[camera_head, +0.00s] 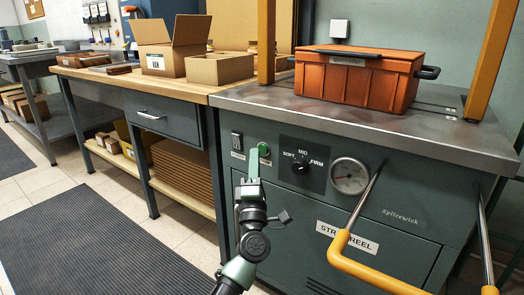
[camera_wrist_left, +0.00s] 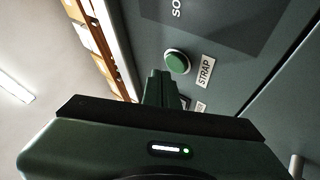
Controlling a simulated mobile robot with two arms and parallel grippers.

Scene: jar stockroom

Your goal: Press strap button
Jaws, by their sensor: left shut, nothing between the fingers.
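The strap button (camera_head: 264,149) is a round green button on the dark green front panel of the strapping machine, left of the SOFT–MID–FIRM dial. It also shows in the left wrist view (camera_wrist_left: 177,61), beside a white label (camera_wrist_left: 205,72) reading STRAP. My left gripper (camera_head: 254,153) is shut and empty, its fingers pointing up at the panel just left of the button. In the left wrist view the closed fingertips (camera_wrist_left: 160,74) are close to the button but appear beside it, not over it. I cannot tell the exact gap. My right gripper is out of view.
A rocker switch (camera_head: 237,141) is left of the button. A dial (camera_head: 301,168) and gauge (camera_head: 349,175) are to its right. A yellow handle (camera_head: 362,263) on metal rods juts out at lower right. An orange crate (camera_head: 357,79) stands on the machine top (camera_head: 300,108).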

